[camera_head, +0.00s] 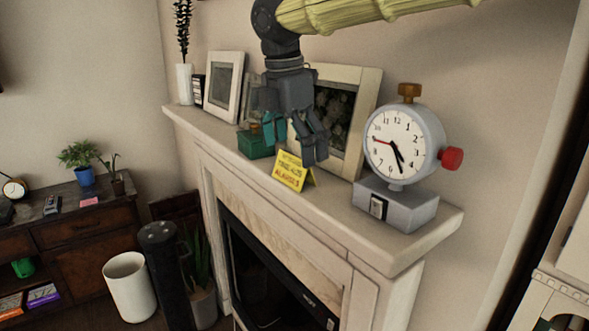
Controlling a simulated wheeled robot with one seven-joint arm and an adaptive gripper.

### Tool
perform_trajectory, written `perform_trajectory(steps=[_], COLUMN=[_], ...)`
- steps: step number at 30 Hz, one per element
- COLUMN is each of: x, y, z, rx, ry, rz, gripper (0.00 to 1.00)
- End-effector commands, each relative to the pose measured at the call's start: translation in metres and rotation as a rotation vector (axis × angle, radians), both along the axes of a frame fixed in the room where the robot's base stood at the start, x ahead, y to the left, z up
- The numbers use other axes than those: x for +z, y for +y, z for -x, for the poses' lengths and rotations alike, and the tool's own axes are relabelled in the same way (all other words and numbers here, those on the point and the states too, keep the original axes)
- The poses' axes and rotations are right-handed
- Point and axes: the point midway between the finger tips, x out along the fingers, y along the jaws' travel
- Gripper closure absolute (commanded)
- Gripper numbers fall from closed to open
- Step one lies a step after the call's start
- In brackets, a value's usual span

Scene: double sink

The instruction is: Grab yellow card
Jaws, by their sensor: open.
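The yellow card (290,171) is a small folded tent card with dark and red printing. It stands upright on the mantel shelf (340,208), near its front edge. My gripper (293,145) hangs pointing down from above, just over and behind the card, with its fingers apart. One finger is close to the card's right side; whether it touches cannot be told. Nothing shows between the fingers, though part of that space is hidden.
A clock on a grey base (396,205) stands right of the card. A green box (254,144) sits to its left. Picture frames (223,85) lean on the wall behind. A white vase (184,84) stands at the far left end. Bare shelf lies between card and clock.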

Motion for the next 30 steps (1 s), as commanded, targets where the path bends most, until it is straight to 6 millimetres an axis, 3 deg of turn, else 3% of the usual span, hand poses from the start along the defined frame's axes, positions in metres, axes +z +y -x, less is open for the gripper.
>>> perform_trajectory(steps=[3,8,19,20,21,30], x=[-0.021,-0.053,-0.066,-0.066,-0.066,-0.065], y=[0.002,0.001,-0.003,-0.003,-0.003,-0.002], z=[-0.031,-0.055,-0.049,-0.049,-0.049,-0.049], rx=[-0.001,0.000,-0.003,-0.003,-0.003,-0.001], ry=[0.025,0.040,0.041,0.041,0.041,0.040], rz=[0.003,0.003,0.006,0.006,0.006,0.004], gripper=[0.00,0.00,0.00,0.16,0.20,0.21])
